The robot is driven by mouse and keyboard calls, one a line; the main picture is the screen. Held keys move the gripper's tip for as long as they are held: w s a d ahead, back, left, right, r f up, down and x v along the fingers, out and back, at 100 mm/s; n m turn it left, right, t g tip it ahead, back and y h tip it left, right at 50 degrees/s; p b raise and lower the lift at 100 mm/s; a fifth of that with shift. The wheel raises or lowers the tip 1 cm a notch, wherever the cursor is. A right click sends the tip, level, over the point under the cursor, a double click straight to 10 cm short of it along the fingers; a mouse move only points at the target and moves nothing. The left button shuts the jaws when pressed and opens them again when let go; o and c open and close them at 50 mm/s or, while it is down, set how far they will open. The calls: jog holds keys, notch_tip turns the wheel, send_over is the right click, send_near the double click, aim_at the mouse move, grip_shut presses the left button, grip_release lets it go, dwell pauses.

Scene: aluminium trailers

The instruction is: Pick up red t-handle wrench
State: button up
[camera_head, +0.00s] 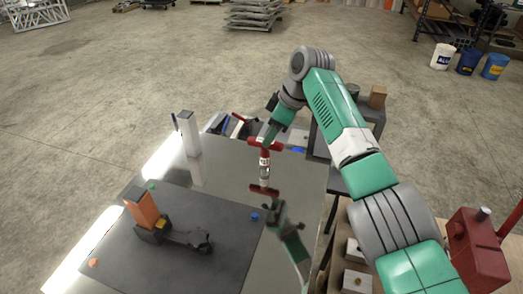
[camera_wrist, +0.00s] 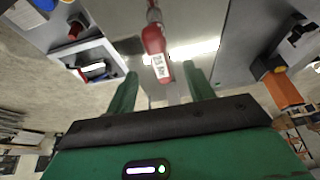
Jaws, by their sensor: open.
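The red t-handle wrench (camera_head: 265,162) stands upright on the shiny metal table in the head view, its red crossbar on top and a white label on its body. Its mirror image shows below it. In the wrist view the red, labelled wrench (camera_wrist: 156,50) points in from the top, with its near end between the finger tips. My gripper (camera_head: 269,138) is just above and behind the wrench's crossbar in the head view. In the wrist view my gripper (camera_wrist: 162,74) is open, with one green finger on each side of the wrench and a gap at both sides.
A dark mat (camera_head: 190,262) on the table holds an orange-and-black tool (camera_head: 148,215). A white upright block (camera_head: 188,130) stands at the back left. A tray with several tools (camera_wrist: 92,66) lies beyond the table edge. A red vise-like object (camera_head: 475,250) is at the right.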

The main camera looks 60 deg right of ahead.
aim_at(265, 156)
jog(key=x, duration=0.6)
jog(key=shift+s, duration=0.1)
grip_shut()
